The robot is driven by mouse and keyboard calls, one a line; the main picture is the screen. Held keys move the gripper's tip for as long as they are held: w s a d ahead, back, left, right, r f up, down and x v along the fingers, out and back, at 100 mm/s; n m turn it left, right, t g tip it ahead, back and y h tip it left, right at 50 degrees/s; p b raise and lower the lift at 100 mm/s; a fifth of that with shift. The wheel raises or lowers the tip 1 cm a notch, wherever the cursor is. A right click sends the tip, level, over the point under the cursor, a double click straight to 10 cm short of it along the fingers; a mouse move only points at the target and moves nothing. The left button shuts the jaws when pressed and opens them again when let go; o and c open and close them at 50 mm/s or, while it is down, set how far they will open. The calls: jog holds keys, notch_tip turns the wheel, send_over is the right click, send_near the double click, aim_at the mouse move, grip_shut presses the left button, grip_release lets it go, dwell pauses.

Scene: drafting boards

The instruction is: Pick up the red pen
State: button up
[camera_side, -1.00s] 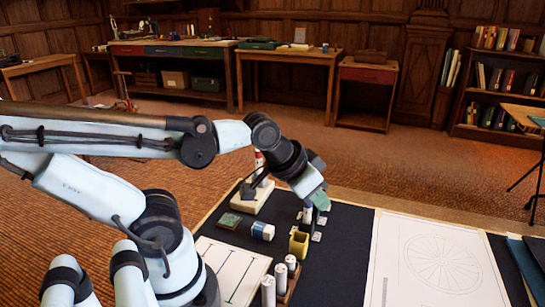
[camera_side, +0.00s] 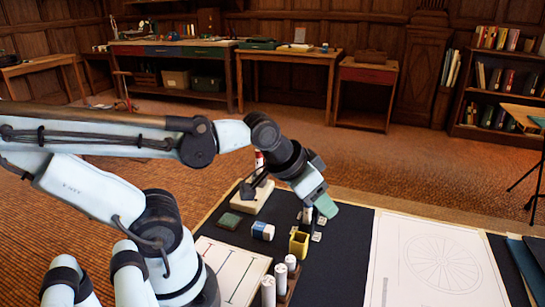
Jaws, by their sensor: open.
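A white upright piece with a red part (camera_side: 259,160) stands behind my arm, above a cream block; it may be the red pen, but most of it is hidden. My gripper (camera_side: 326,206) is open and empty, with pale green fingertips. It hangs over the dark mat, to the right of the red-marked piece and above the yellow box (camera_side: 299,243). A small white-and-blue cylinder (camera_side: 308,214) stands just below and left of the fingertips; I cannot tell whether they touch.
The cream block (camera_side: 256,202) carries a dark part. A blue-and-white block (camera_side: 263,231) and a green square (camera_side: 230,221) lie on the mat. White cylinders (camera_side: 268,291) stand in front. A wheel drawing (camera_side: 405,275) lies to the right. Bare dark mat (camera_side: 345,250) lies between.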

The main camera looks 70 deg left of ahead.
notch_tip(320, 180, up, 4)
jog(key=r+m+g, duration=0.1)
jog(key=m+g, duration=0.6)
send_over(258, 156)
jog(key=shift+w+a+f, duration=0.25)
jog(key=shift+w, duration=0.2)
jog(key=shift+s+a+m, duration=0.15)
jog(key=shift+a+m, duration=0.2)
jog(key=shift+m, duration=0.05)
jog(key=shift+s+d+f, duration=0.1)
jog(key=shift+f, duration=5.95)
grip_shut()
